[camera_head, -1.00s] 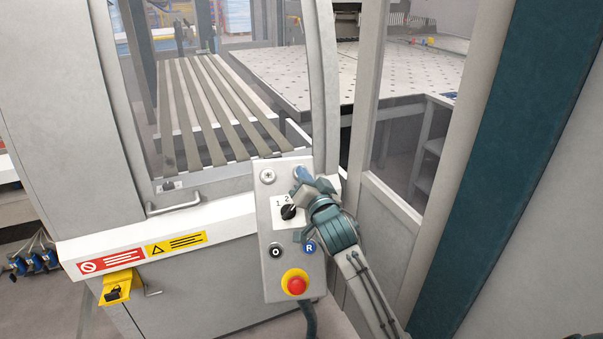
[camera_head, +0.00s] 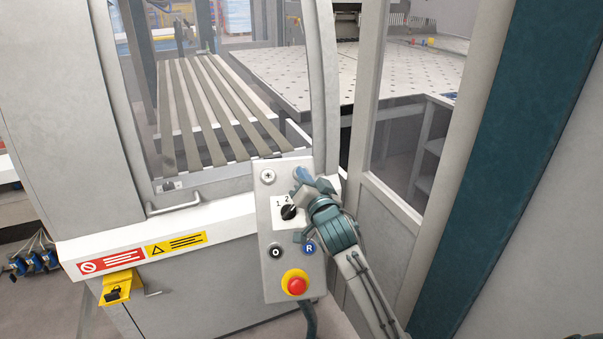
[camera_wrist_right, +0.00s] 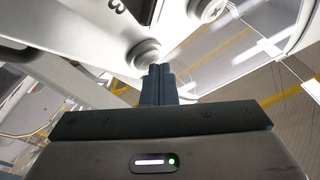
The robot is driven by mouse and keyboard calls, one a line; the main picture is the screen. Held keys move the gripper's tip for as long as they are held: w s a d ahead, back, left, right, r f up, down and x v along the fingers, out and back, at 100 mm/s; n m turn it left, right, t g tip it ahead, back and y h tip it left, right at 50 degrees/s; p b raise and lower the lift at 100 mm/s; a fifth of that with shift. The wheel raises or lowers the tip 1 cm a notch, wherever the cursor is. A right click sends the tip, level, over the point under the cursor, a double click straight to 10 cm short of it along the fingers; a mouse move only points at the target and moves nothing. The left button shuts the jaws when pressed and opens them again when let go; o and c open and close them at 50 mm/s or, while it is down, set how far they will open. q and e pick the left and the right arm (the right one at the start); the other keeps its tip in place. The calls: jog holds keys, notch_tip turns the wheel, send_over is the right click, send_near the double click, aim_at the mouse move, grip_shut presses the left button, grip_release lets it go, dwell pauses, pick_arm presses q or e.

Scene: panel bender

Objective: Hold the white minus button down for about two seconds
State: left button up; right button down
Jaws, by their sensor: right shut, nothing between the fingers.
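A grey control panel (camera_head: 265,225) stands at the machine's front. My right gripper (camera_head: 299,173) is shut and empty, with its fingertips over the panel's top right corner, hiding what lies under them. In the right wrist view the shut fingertips (camera_wrist_right: 157,72) are right at a round pale button (camera_wrist_right: 145,54), seen from the side; they touch it or nearly so. No minus sign can be read on it, and I cannot tell whether it is pressed in. My left gripper is not in view.
A door handle (camera_head: 175,208) is to the left.

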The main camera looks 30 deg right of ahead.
dwell(0.4)
jog(key=shift+s+a+r+p, duration=0.2)
jog(key=shift+s+r+p, duration=0.35)
jog(key=shift+s, duration=0.1)
jog(key=s+r+p, duration=0.1)
jog(key=s, duration=0.1)
jog(key=s+a+r+p, duration=0.1)
jog(key=r+p, duration=0.1)
jog(key=shift+s, duration=0.35)
dwell(0.4)
